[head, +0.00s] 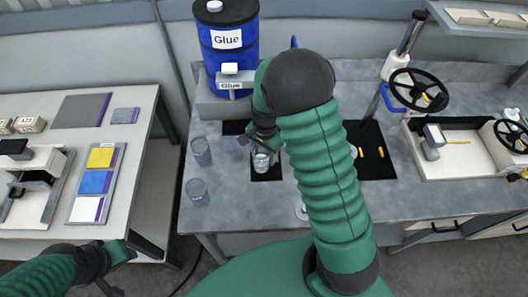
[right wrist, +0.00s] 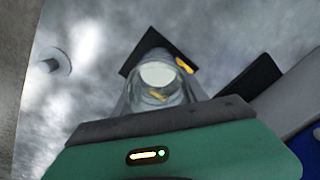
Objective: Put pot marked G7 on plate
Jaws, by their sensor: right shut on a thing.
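A clear glass pot (head: 261,162) with whitish contents stands or hangs just over a small black plate (head: 272,174) on the grey bench, below the glue drum. My right gripper (head: 262,143) is shut on this pot. In the right wrist view the pot (right wrist: 155,88) is seen from above, in front of the dark plate (right wrist: 130,65) with a yellow mark. I cannot tell whether the pot touches the plate. No G7 mark is legible. My left gripper (head: 118,268) is low at the left, away from the bench; its fingers are unclear.
Two other clear pots (head: 201,151) (head: 198,191) stand left of the held one. A blue glue drum (head: 227,45) with a dispenser stands behind. A black mat (head: 372,150) lies to the right, near a handwheel (head: 418,90). A side table (head: 135,130) is at left.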

